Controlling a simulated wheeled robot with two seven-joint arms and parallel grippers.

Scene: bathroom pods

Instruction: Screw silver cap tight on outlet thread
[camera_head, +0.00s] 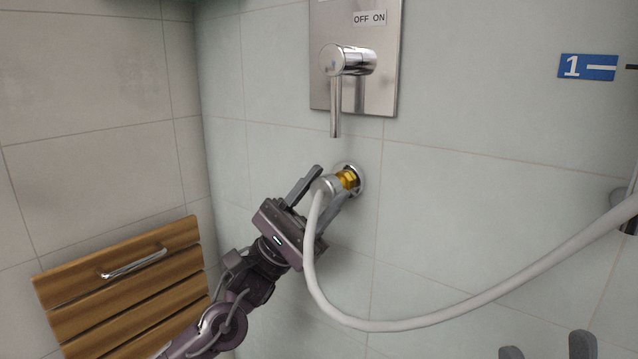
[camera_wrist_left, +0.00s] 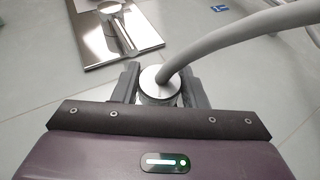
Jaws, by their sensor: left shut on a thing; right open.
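The silver cap (camera_head: 325,186) is on the end of a pale grey hose (camera_head: 311,235), in front of the wall outlet. The outlet's brass thread (camera_head: 348,180) shows between the cap and the round chrome wall flange (camera_head: 358,173). I cannot tell whether the cap is engaged on the thread. My left gripper (camera_head: 324,190) is shut on the cap, one finger on each side. The wrist view shows the cap (camera_wrist_left: 156,85) between both fingers; the brass is hidden there. My right gripper (camera_head: 546,350) shows only its two spread fingertips at the bottom right edge, away from the hose.
A steel plate with a lever handle (camera_head: 336,105) and an OFF ON label is on the wall above the outlet. The hose loops down and runs to the right edge. A wooden slatted seat (camera_head: 120,285) is on the left. A blue sign (camera_head: 587,67) is at the upper right.

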